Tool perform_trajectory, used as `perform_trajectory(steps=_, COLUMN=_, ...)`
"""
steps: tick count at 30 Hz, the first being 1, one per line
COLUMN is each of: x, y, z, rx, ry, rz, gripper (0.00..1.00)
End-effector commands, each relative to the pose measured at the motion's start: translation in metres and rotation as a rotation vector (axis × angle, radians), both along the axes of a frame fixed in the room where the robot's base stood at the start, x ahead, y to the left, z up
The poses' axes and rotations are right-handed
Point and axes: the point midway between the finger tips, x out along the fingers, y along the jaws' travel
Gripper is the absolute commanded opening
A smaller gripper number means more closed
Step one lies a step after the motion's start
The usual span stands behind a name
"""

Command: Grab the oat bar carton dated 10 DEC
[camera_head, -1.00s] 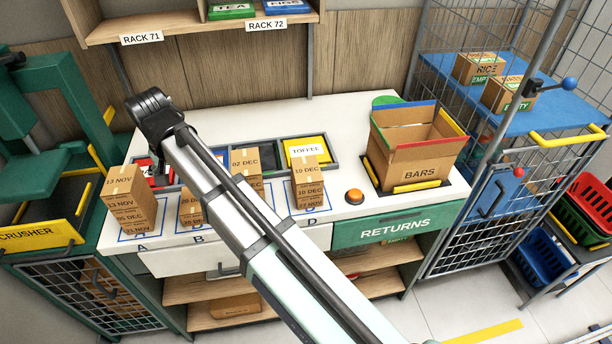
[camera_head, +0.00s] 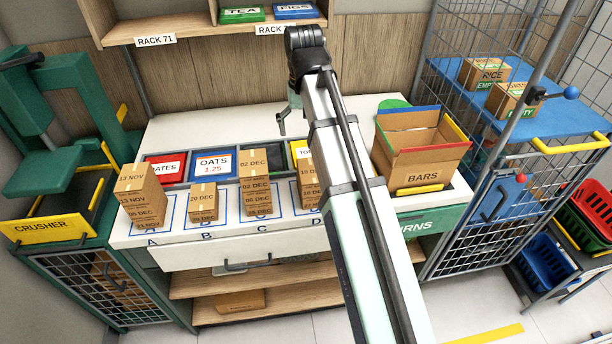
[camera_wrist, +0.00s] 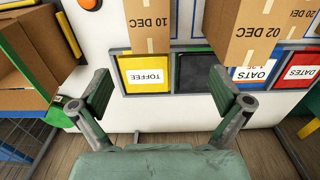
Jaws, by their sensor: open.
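A brown carton dated 10 DEC (camera_wrist: 150,25) shows in the wrist view at the top centre, its label upside down, in front of the yellow TOFFEE sign. In the head view it tops the stack at D (camera_head: 308,178), partly hidden by my arm. Lower cartons there are hard to read. No product name is readable on the carton. My gripper (camera_wrist: 160,90) is open and empty, its two green-grey fingers apart, with the carton ahead of the gap and not touched. In the head view only part of the gripper (camera_head: 284,122) shows, above the counter behind the stacks.
To the left stand stacks at C (camera_head: 256,190), topped 02 DEC, B (camera_head: 203,205), topped 20 DEC, and A (camera_head: 140,200), topped 13 NOV. The 02 DEC carton (camera_wrist: 255,35) is close to my right finger. An open BARS box (camera_head: 420,160) stands right.

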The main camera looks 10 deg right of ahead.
Motion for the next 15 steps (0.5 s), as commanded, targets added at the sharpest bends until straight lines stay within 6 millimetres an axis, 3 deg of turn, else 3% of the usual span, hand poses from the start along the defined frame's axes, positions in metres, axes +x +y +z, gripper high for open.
perform_trajectory(steps=1, x=-0.002, y=-0.011, z=0.004, rx=0.002, ry=0.002, rz=-0.006, gripper=1.0)
perform_trajectory(steps=5, x=-0.006, y=-0.024, z=0.005, rx=0.006, ry=0.008, rz=-0.007, gripper=1.0)
perform_trajectory(steps=15, x=-0.008, y=-0.026, z=-0.031, rx=0.006, ry=0.013, rz=-0.006, gripper=1.0)
